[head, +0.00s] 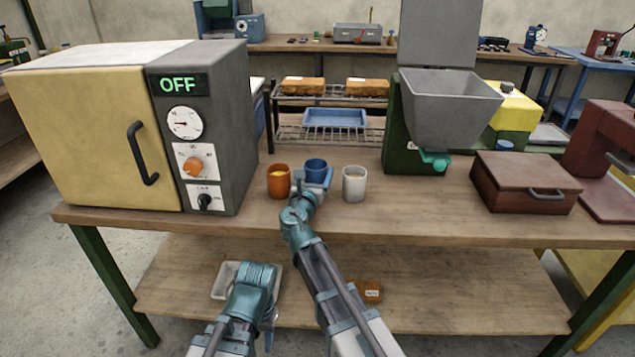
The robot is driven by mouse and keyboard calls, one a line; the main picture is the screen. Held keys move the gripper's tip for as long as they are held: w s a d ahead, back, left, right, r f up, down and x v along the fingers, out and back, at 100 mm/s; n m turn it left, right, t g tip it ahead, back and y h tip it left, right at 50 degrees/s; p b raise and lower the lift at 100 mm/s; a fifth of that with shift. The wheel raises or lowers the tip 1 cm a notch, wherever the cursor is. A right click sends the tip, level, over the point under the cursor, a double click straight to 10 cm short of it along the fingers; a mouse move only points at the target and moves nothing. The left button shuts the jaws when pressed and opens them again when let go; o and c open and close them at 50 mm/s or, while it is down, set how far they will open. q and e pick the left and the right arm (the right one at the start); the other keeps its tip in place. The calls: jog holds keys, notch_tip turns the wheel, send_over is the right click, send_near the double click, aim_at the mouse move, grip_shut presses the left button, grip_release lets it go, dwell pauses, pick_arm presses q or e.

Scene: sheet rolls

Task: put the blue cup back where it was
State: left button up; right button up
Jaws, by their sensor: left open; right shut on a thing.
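The blue cup (316,166) is upright at the workbench's middle, between an orange cup (278,184) on its left and a pale grey cup (354,186) on its right. My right gripper (318,180) is shut on the blue cup from the front and hides its lower part. I cannot tell whether its base touches the bench. My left gripper (270,318) is low in front of the bench, away from the cups. It is open, with its fingers mostly hidden behind its wrist.
A yellow and grey oven (110,130) reading OFF stands left. A wire rack (290,135) with a blue tray (335,118) is behind the cups. A grey hopper (445,105) and a brown box (525,180) stand right. The bench front (430,215) is clear.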

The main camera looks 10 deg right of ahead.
pick_arm(q)
jog(key=shift+f, duration=0.6)
pick_arm(e)
jog(key=shift+f, duration=0.6)
jog(key=shift+f+b, duration=0.25)
jog(key=shift+b, duration=0.15)
jog(key=o, duration=1.2)
jog(key=shift+r, duration=0.1)
pick_arm(q)
jog(key=shift+f, duration=0.1)
pick_arm(e)
jog(key=shift+o, duration=0.2)
jog(key=shift+r, duration=0.1)
